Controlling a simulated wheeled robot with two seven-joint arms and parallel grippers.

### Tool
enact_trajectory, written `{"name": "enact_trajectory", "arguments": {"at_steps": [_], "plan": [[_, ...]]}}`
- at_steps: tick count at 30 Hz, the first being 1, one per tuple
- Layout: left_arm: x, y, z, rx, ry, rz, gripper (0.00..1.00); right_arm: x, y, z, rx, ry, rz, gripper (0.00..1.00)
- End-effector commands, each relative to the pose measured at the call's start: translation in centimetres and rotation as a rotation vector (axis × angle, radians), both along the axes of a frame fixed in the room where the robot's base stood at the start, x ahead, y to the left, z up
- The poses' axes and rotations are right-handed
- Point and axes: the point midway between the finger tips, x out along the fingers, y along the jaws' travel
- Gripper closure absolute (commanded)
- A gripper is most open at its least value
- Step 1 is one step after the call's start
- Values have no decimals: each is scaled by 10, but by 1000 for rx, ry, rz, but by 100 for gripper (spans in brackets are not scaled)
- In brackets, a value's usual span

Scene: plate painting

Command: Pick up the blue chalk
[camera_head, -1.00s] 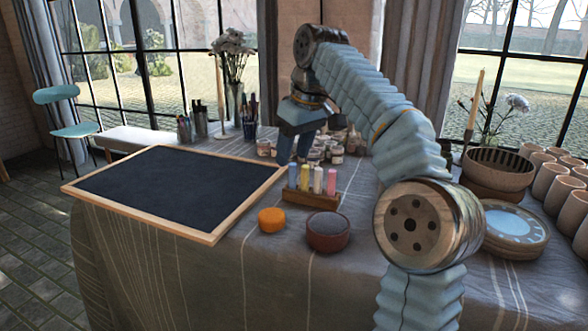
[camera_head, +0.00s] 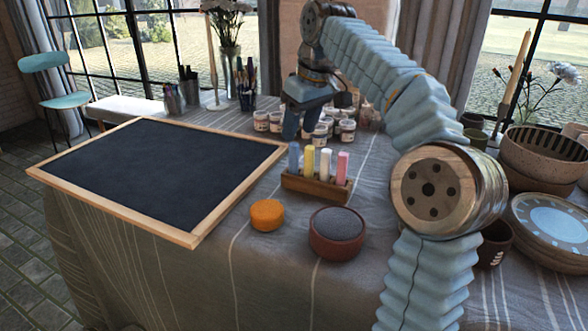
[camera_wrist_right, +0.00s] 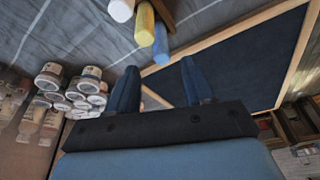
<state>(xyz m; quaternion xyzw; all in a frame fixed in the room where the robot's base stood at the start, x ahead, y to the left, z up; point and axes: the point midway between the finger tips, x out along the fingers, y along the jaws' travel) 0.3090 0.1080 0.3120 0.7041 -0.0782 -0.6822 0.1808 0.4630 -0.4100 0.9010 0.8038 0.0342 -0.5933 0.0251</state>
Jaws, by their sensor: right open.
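The blue chalk (camera_head: 294,158) stands upright at the left end of a wooden holder (camera_head: 316,189), beside yellow, white and pink chalks. It also shows in the right wrist view (camera_wrist_right: 161,46), beyond the fingertips. My right gripper (camera_head: 297,126) is just above and behind the blue chalk in the head view, and its fingers partly hide each other there. In the right wrist view the two fingers (camera_wrist_right: 159,68) are spread, with nothing between them. The gripper looks apart from the chalk. My left gripper is not in view.
A framed blackboard (camera_head: 150,172) lies left of the holder. An orange round piece (camera_head: 267,215) and a dark-topped round pot (camera_head: 337,232) are in front. Several paint jars (camera_head: 320,133) stand behind. Bowls (camera_head: 543,155) and plates (camera_head: 548,225) are at right.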

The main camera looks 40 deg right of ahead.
Motion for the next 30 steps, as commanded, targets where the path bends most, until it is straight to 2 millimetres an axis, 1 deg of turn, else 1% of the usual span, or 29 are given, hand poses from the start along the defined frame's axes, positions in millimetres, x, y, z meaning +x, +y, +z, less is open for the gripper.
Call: {"name": "enact_trajectory", "arguments": {"at_steps": [4, 9, 12, 15, 21, 23, 30], "plan": [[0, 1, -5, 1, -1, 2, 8, 3, 1, -12, 0, 0, 1, 49], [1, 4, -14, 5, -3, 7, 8, 11, 3, -39, 1, 2, 0, 49], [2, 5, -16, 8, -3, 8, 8, 15, 3, -51, 1, 1, 0, 49], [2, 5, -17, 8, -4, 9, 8, 17, 3, -55, 1, 0, 0, 49], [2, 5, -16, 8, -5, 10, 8, 17, 3, -55, 1, -1, 0, 49], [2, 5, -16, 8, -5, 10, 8, 17, 3, -55, 1, -1, 0, 58], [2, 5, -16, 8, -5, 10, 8, 17, 3, -55, 1, -1, 0, 95]]}}
